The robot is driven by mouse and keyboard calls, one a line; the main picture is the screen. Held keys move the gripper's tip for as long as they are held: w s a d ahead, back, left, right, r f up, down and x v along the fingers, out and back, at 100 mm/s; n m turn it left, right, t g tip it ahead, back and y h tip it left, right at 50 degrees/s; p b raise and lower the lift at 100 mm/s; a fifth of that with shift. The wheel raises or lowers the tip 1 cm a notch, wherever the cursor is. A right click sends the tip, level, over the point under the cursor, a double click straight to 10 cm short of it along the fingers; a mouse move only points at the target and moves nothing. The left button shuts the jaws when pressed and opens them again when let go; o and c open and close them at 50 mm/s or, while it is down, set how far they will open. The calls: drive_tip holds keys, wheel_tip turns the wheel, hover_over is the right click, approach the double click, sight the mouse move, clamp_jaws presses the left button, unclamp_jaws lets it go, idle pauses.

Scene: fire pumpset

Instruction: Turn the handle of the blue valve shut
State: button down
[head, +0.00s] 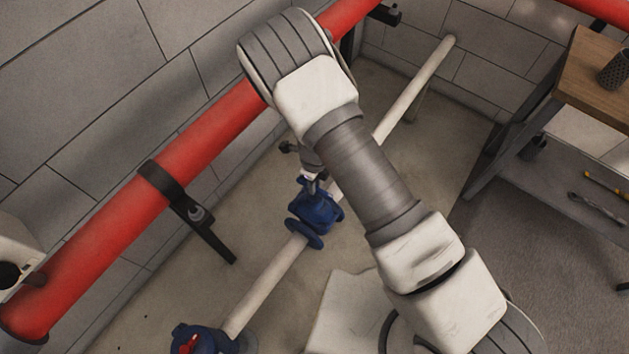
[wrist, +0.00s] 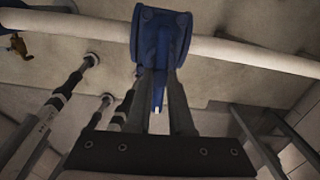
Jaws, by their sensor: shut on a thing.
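The blue valve (head: 317,212) sits on a pale pipe (head: 266,287) low near the wall in the head view, left of my arm. In the wrist view the blue valve (wrist: 160,32) is at top centre, with the pipe running across behind it. Its blue handle (wrist: 158,92) points down the picture from the valve body, between the two fingers. My gripper (wrist: 159,80) is shut on this handle, one finger along each side. In the head view my gripper (head: 311,181) is small and partly hidden by my arm, just above the valve, and the handle cannot be made out there.
A thick red pipe (head: 205,142) runs along the block wall on a black bracket (head: 186,206). Another blue fitting with a red part (head: 201,341) is at the bottom left. A wood-topped workbench (head: 592,80) stands at right. Open floor (head: 500,235) lies between bench and arm.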

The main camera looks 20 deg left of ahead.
drive_tip(key=shift+m, duration=0.5)
drive_tip(key=c, duration=0.8)
unclamp_jaws()
wheel_tip(320, 180, up, 17)
drive_tip(key=p, duration=0.3)
drive_tip(key=shift+r, duration=0.2)
drive_tip(key=shift+r, duration=0.1)
